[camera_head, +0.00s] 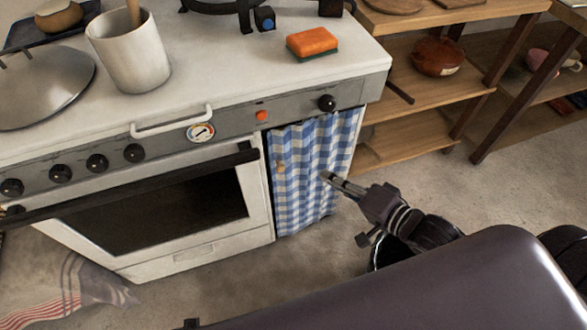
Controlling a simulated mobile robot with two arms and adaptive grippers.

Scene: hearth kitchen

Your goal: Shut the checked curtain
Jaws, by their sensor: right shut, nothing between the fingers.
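The blue and white checked curtain (305,167) hangs below the right end of the stove counter, beside the oven. It spans the opening from the oven side to the right-hand post, with folds along it. I cannot tell whether the tips touch the cloth. My left gripper is not in view.
The oven door (165,213) with its black handle is closed, left of the curtain. Wooden shelves (425,90) stand to the right. An orange sponge (312,41) and a utensil crock (130,52) sit on the counter. A striped cloth (70,290) lies on the floor at lower left.

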